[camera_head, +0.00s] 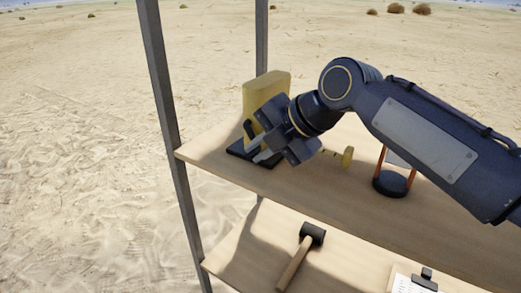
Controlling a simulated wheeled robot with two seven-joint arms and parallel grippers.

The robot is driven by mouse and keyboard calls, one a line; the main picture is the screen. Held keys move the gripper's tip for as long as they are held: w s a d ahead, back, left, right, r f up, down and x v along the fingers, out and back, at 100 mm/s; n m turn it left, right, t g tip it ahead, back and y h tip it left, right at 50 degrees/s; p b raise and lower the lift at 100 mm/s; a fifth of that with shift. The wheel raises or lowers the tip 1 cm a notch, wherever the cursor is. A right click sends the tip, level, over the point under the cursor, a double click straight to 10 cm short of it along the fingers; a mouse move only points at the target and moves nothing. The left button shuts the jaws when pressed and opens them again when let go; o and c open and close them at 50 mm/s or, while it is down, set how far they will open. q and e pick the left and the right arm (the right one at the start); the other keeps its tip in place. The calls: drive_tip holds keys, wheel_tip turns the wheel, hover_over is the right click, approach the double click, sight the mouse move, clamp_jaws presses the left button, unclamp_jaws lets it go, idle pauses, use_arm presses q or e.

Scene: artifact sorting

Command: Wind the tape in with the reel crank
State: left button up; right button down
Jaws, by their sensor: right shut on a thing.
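A yellow tape reel (267,85) stands upright on a dark base (240,151) at the left end of the upper shelf. My right gripper (258,144) is in front of the reel and covers its lower part. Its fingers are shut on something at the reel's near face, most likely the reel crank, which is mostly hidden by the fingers. My left gripper is not in view.
On the upper shelf (330,200), a small yellow item (347,157) and a black-based stand with orange posts (391,184) lie right of the reel. The lower shelf holds a mallet (312,234) and a clipboard (411,283). Grey posts (167,100) frame the left end.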

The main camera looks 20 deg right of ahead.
drive_tip(key=c, duration=1.5)
unclamp_jaws()
drive_tip(key=shift+o, duration=0.2)
drive_tip(key=p+v, duration=0.1)
drive_tip(key=v, duration=0.6)
drive_tip(key=shift+s+d+r, duration=0.2)
drive_tip(key=shift+r, duration=0.1)
drive_tip(key=shift+f+p, duration=0.1)
drive_tip(key=shift+p, duration=0.2)
